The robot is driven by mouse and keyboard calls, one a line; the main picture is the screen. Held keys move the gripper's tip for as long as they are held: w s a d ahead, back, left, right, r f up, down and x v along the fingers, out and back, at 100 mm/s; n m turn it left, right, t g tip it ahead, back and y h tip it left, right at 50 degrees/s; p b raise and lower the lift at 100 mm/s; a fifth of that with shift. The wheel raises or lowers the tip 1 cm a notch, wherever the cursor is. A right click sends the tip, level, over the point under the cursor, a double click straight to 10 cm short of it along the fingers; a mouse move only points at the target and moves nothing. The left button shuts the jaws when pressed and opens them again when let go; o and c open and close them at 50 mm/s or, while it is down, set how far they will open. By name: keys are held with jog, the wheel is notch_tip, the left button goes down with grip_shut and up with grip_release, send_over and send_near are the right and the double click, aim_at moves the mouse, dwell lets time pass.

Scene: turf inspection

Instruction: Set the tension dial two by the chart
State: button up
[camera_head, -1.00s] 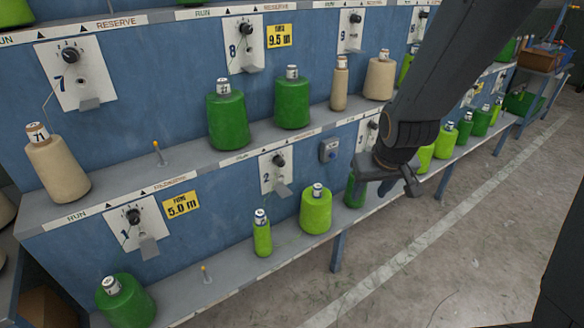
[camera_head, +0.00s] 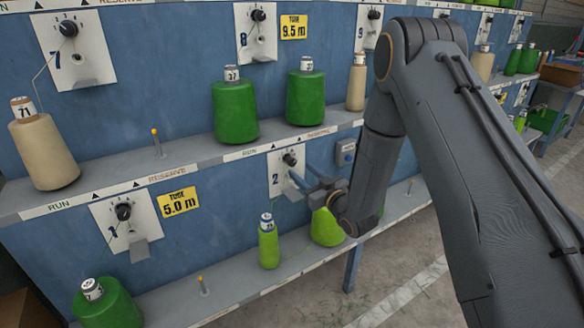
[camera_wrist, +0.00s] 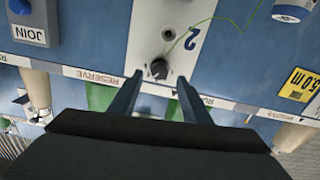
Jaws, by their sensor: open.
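Tension dial two is a black knob (camera_head: 290,159) on a white plate (camera_head: 275,184) marked 2, on the blue panel below the middle shelf. The wrist view shows the same knob (camera_wrist: 159,67) upside down, lying between my two fingertips in the picture. My gripper (camera_head: 301,182) is open, in front of the plate just below the knob in the head view. I cannot tell whether a finger touches the knob. In the wrist view my gripper (camera_wrist: 160,85) straddles the knob with a gap on both sides. The dial's scale marks are too small to read. No chart is recognisable.
A small green cone (camera_head: 268,243) stands below plate two, and a larger lime cone (camera_head: 326,228) is partly behind my wrist. A green thread (camera_wrist: 205,22) runs by the dial. The middle shelf edge (camera_head: 250,151) passes just above.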

aim_at(293, 164)
jog(key=shift+x, duration=3.5)
jog(key=c, duration=1.1)
jog(key=shift+o, duration=0.3)
jog(key=shift+a, duration=0.1)
jog(key=m, duration=0.3)
jog(key=shift+m, duration=2.6)
